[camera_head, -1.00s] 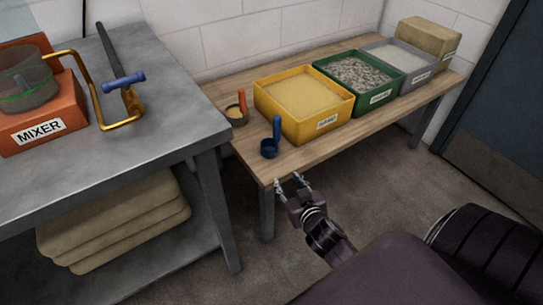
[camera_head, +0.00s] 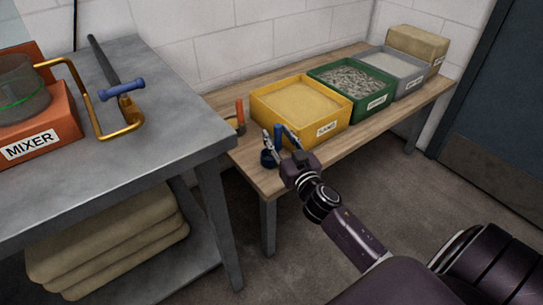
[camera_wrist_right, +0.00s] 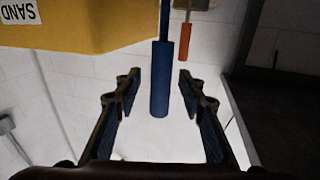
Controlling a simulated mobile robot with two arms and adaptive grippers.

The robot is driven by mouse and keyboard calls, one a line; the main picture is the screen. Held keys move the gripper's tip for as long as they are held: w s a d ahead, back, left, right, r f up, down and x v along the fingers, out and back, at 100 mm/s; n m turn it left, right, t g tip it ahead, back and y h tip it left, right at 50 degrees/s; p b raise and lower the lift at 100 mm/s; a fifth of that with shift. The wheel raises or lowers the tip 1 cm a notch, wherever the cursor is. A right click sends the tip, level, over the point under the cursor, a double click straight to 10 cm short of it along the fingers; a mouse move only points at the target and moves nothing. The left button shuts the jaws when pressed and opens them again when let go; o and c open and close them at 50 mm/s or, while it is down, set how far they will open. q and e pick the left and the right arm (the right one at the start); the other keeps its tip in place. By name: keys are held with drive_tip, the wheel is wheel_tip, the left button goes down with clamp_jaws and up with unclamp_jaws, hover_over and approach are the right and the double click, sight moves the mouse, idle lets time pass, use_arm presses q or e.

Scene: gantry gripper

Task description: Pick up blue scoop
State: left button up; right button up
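The blue scoop (camera_head: 268,158) stands on the wooden table near its front left corner, with its handle up. In the right wrist view its blue handle (camera_wrist_right: 160,85) shows between the two fingers, with a gap on either side; its cup is not clear there. My right gripper (camera_head: 279,138) is open at the scoop, around or just before the handle, and partly covers it in the head view. It also shows open in the wrist view (camera_wrist_right: 160,105). My left gripper is not in view.
A yellow sand box (camera_head: 300,103) stands close behind and right of the scoop. An orange-handled scoop (camera_head: 240,115) is behind it to the left. Green (camera_head: 365,97) and grey (camera_head: 405,72) boxes stand further right. The metal table (camera_head: 165,120) with the mixer (camera_head: 45,125) is at the left.

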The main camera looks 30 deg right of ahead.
drive_tip(key=c, duration=1)
clamp_jaws()
drive_tip(key=shift+r, duration=0.2)
